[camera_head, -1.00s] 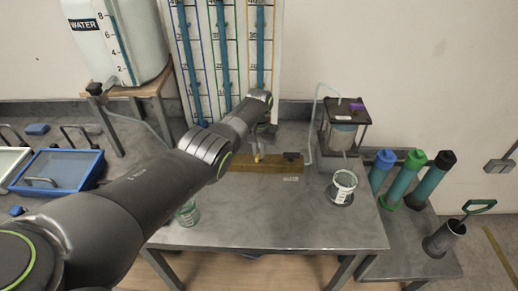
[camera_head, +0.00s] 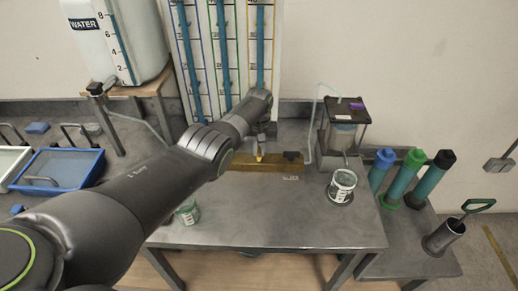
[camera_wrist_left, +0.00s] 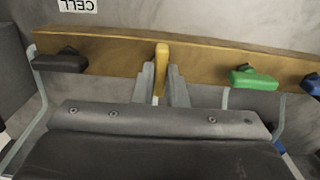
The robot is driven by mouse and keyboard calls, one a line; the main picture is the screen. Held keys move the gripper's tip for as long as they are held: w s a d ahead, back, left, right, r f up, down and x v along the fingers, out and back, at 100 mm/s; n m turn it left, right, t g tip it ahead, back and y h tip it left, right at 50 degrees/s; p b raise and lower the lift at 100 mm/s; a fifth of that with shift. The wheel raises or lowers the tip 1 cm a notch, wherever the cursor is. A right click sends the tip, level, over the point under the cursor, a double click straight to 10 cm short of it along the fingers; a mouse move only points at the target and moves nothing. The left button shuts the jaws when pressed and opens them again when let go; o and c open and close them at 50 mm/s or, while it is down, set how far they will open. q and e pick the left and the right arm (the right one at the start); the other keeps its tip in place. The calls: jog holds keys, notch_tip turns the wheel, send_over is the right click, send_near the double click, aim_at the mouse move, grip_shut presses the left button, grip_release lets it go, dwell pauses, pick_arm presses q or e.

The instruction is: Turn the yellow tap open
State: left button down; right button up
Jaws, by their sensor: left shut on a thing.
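The yellow tap (camera_wrist_left: 161,68) is on a brown wooden bar (camera_wrist_left: 215,58). In the left wrist view its handle stands across the bar, between the two fingers. My left gripper (camera_wrist_left: 161,85) is shut on this handle. In the head view the yellow tap (camera_head: 259,157) shows as a small spot below my left gripper (camera_head: 261,146), mostly hidden by my arm. My right gripper is in neither view.
Along the bar are a black tap (camera_wrist_left: 60,62), a green tap (camera_wrist_left: 246,77) and a blue tap (camera_wrist_left: 312,84). A glass jar (camera_head: 342,185) stands on the bench to the right. A tank (camera_head: 345,135) with a tube is behind it. The bench front is mostly clear.

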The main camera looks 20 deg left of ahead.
aim_at(259, 151)
pick_arm(q)
jog(key=c, duration=1.5)
grip_release()
jog(key=shift+o, duration=0.2)
jog(key=shift+r+p, duration=0.3)
jog(key=shift+r, duration=0.2)
notch_tip(259, 151, up, 5)
jog(key=shift+r+p, duration=0.15)
jog(key=shift+p, duration=0.55)
notch_tip(259, 151, up, 11)
jog(key=b, duration=0.2)
jog(key=shift+r, duration=0.2)
